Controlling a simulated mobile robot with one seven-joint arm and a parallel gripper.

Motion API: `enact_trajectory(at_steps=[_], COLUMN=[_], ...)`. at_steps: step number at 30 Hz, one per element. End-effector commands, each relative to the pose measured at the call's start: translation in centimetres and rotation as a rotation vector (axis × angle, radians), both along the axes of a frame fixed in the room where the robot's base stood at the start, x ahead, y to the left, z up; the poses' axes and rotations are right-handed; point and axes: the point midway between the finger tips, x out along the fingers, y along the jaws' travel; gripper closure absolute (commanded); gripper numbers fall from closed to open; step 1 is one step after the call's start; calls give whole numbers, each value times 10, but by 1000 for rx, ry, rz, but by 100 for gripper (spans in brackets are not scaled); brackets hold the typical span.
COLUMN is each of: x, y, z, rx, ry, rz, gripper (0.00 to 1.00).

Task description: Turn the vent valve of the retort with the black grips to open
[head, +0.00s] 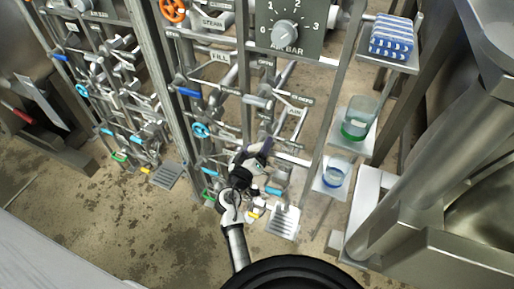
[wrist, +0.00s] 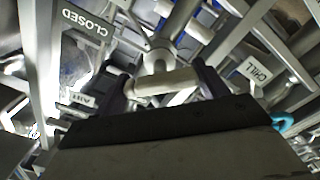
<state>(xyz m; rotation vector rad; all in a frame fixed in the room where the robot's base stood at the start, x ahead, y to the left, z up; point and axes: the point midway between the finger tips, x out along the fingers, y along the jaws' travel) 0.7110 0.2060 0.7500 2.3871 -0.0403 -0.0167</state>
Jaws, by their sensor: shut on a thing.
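My gripper (head: 253,154) is low among the pipes of the right-hand valve rack (head: 245,60) in the head view. In the wrist view its two dark fingers (wrist: 165,88) are shut on a pale metal valve lever (wrist: 164,80), which lies crosswise between them. A rounded metal valve body (wrist: 158,58) stands just behind the lever. A CLOSED plate (wrist: 86,22) is at the upper left and a CHILL plate (wrist: 253,68) at the right. I cannot read a vent label or make out black grips. My gripper hides much of the valve in the head view.
Pipes and levers crowd closely around my gripper. A second valve rack (head: 110,85) stands to the left. An AIR BAR dial (head: 285,33) is above. Glass vessels (head: 358,118) sit on shelves to the right. Open stained floor (head: 110,220) lies at the lower left.

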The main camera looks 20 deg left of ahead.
Motion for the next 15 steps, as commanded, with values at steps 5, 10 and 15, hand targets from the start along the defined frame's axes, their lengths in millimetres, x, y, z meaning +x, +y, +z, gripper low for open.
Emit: enact_trajectory(at_steps=[5, 10, 15], x=[0, 0, 0], y=[0, 0, 0], z=[0, 1, 1], rx=[-164, -326, -480], ry=[4, 10, 15], rz=[0, 0, 0], gripper=[50, 50, 50])
